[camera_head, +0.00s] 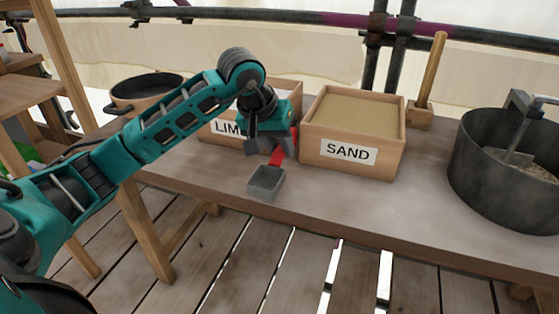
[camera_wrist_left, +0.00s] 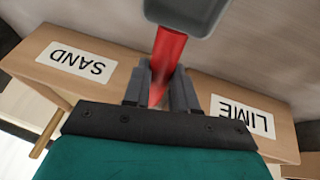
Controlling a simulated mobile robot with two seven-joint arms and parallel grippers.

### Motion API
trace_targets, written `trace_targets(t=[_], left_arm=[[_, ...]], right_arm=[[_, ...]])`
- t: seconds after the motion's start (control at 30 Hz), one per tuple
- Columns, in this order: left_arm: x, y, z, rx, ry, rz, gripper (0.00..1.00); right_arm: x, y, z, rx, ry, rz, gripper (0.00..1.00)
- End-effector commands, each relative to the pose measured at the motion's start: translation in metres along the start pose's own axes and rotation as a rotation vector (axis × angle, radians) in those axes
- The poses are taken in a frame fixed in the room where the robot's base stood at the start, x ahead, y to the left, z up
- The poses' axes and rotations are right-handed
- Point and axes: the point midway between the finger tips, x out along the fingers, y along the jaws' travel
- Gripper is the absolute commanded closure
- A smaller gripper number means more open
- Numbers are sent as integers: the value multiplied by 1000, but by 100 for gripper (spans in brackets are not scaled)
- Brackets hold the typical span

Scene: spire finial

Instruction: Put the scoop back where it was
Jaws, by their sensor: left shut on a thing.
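The scoop has a red handle and a grey square metal pan (camera_head: 266,182). My left gripper (camera_head: 275,148) is shut on the red handle, just in front of the lime and sand boxes. The pan hangs toward the table's front edge; I cannot tell whether it touches the table. In the left wrist view the red handle (camera_wrist_left: 168,58) lies between the two dark fingers (camera_wrist_left: 163,88), with part of the grey pan (camera_wrist_left: 188,12) at the top. My right gripper is not in view.
A wooden box labelled SAND (camera_head: 322,148) stands on the table (camera_head: 225,180), right of a LIME box (camera_head: 223,128) partly hidden by my arm.

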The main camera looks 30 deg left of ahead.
Motion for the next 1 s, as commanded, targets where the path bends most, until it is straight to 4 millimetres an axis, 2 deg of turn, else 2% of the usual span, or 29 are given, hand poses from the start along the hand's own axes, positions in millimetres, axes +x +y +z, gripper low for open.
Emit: trace_targets(t=[0.1, 0.2, 0.6, 0.63, 0.87, 1.0], left_arm=[[20, -3, 9, 0, -5, 2, 100], [31, -6, 14, -2, -3, 1, 100], [36, -8, 15, 0, 0, 1, 100], [35, -8, 15, 0, -1, 1, 72], [35, -7, 15, 0, -1, 1, 50], [35, -7, 15, 0, -1, 1, 48]], right_arm=[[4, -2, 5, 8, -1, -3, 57], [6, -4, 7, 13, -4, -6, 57], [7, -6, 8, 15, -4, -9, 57], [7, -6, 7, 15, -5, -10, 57], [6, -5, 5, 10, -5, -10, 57], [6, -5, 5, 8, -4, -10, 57]])
